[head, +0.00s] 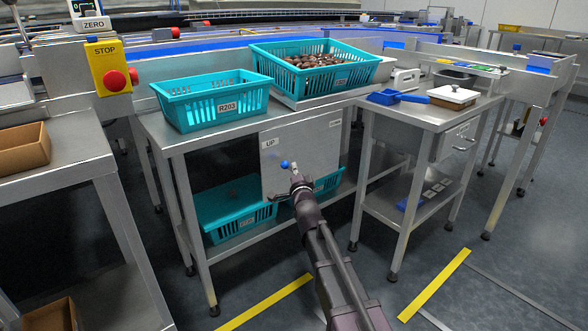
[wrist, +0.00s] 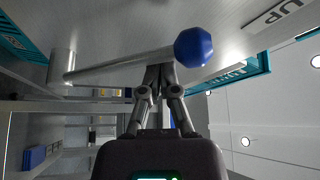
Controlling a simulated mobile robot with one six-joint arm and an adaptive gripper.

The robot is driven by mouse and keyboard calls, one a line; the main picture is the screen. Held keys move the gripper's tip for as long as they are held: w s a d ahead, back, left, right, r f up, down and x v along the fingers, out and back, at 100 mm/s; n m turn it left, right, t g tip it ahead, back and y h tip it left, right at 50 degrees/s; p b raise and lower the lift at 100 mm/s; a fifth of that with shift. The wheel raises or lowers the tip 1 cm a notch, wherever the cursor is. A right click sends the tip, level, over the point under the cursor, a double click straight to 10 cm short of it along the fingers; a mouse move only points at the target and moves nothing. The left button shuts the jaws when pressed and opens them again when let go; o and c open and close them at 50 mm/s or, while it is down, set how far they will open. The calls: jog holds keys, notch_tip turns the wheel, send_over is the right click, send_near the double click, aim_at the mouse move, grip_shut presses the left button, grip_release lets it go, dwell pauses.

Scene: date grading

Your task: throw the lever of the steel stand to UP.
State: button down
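The steel stand (head: 357,119) has a grey front panel (head: 270,180) with an "UP" label (head: 270,143) at its upper left. A lever with a blue ball knob (head: 285,164) sticks out of the panel, below and right of that label. In the wrist view, the lever's steel rod (wrist: 115,66) runs from a round mount at the left to the blue knob (wrist: 193,47). My gripper (head: 297,182) is at the lever. Its fingertips (wrist: 160,70) are together against or just beside the rod, near the knob. I cannot tell whether they grip it. The gripper partly hides the lever in the head view.
Teal crates stand on top of the stand, one labelled R203 (head: 212,100) and one full of dates (head: 313,70). Another teal crate (head: 233,210) is on the lower shelf. A side table (head: 433,115) stands to the right. A red stop button (head: 115,81) is at the left.

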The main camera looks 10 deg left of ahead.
notch_tip(320, 180, up, 3)
jog(key=w+d+p, duration=0.1)
jog(key=d+p, duration=0.1)
jog(key=p, duration=0.1)
jog(key=d+f+b+v, duration=0.1)
jog(key=b+v, duration=0.3)
jog(key=v, duration=0.5)
jog(key=shift+d+f, duration=0.2)
jog(key=shift+f, duration=0.25)
jog(key=shift+w, duration=0.15)
